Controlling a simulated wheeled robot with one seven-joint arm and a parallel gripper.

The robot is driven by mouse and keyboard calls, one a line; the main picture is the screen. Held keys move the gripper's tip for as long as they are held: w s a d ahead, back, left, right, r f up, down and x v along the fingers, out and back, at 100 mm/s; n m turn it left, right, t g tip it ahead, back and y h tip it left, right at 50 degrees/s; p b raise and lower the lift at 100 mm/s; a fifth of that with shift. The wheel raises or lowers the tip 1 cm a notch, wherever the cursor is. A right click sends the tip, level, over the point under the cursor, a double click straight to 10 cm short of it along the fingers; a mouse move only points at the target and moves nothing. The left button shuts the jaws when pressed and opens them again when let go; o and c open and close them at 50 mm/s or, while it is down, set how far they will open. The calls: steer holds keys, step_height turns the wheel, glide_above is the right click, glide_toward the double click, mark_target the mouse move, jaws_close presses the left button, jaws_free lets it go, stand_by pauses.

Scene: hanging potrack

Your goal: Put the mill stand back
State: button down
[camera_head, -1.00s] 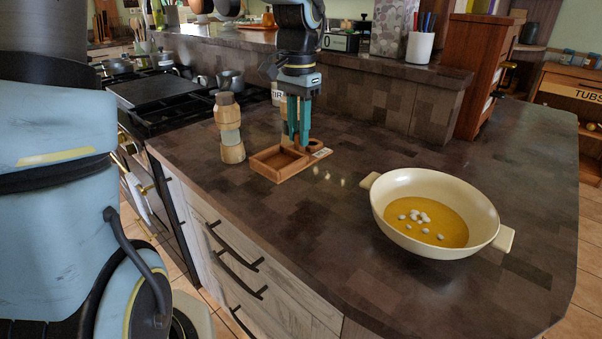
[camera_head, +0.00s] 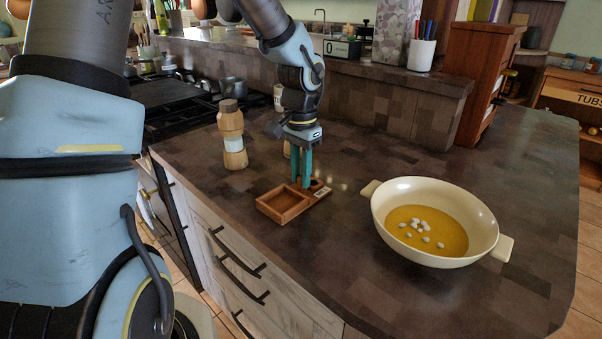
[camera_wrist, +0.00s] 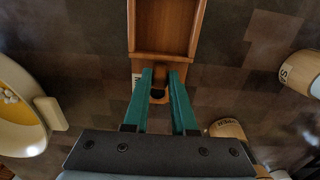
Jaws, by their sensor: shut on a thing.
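The mill stand (camera_head: 268,205) is a low brown wooden tray with an open square compartment, a round hole and a small white label. It is close to the counter's front edge in the head view; I cannot tell whether it touches the counter. It also shows at the top of the wrist view (camera_wrist: 165,54). My gripper (camera_head: 301,184) points down with its teal fingers shut on the stand near the holed end. In the wrist view, the fingers (camera_wrist: 160,72) meet the stand around the hole. The fingers hide part of it.
A wooden mill (camera_head: 232,140) stands upright behind and left of the stand. A second mill (camera_wrist: 228,128), partly hidden, shows in the wrist view. A cream pan (camera_head: 388,215) with yellow liquid and several pale pieces is on the right. The stove (camera_head: 178,110) is at the left.

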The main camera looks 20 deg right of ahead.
steer(key=c, duration=0.7)
jaws_free()
steer(key=shift+f, duration=0.1)
step_height(320, 180, up, 12)
steer(key=b, duration=0.1)
steer(key=s+a+f+n, duration=0.1)
steer(key=a+f+n, duration=0.2)
steer(key=a, duration=0.5)
steer(key=s+a+f+n+t, duration=0.1)
steer(key=a+f+n, duration=0.2)
steer(key=a, duration=0.6)
steer(key=s+a+f+n, duration=0.1)
steer(key=a+f+n, duration=0.3)
steer(key=a, duration=0.5)
steer(key=shift+s+a+n+t, duration=0.3)
steer(key=shift+s+n, duration=0.1)
steer(key=shift+n, duration=0.3)
